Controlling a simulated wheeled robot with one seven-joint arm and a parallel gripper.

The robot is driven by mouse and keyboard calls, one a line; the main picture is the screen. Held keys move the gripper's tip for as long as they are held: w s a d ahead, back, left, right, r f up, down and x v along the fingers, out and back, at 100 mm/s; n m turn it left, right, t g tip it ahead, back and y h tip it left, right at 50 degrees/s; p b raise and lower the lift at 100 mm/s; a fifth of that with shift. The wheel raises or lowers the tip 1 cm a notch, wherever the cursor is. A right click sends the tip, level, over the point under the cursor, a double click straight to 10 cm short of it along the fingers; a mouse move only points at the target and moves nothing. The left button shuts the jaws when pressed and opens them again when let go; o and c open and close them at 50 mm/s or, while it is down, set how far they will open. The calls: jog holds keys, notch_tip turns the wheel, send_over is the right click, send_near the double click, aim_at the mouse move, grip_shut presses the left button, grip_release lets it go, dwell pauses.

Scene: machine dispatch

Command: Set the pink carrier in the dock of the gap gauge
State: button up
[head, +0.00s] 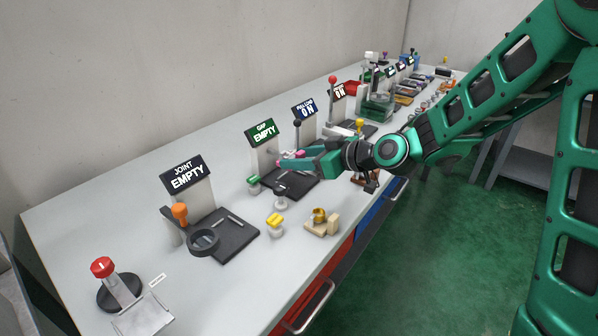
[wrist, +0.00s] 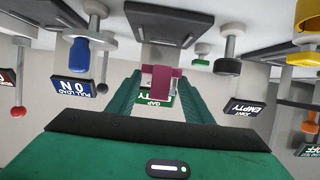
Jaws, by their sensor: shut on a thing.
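The pink carrier (wrist: 163,73) is between the two green fingers of my gripper (wrist: 158,88) in the wrist view, which looks upside down. My gripper (head: 287,163) is shut on it. In the head view only small pink bits show at the fingers. The gap gauge has a green sign (head: 262,131) reading "GAP EMPTY" and a dark base plate (head: 300,187). My gripper is over this base, in front of the sign post. In the wrist view the carrier covers part of the sign (wrist: 142,101). The dock itself is mostly hidden by my gripper.
The joint station (head: 235,243), reading "EMPTY", stands left with a dark ring on it. A yellow-topped part (head: 275,224) and a beige block with a gold ring (head: 322,225) stand near the front edge. The pull load station (head: 304,108) is behind, to the right.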

aim_at(300, 184)
jog(key=shift+w+d+f, duration=0.1)
jog(key=shift+f, duration=1.95)
jog(key=shift+f, duration=0.6)
jog(key=o, duration=1.1)
jog(key=shift+r, duration=0.5)
jog(key=v, duration=1.2)
jog(key=shift+d, duration=0.1)
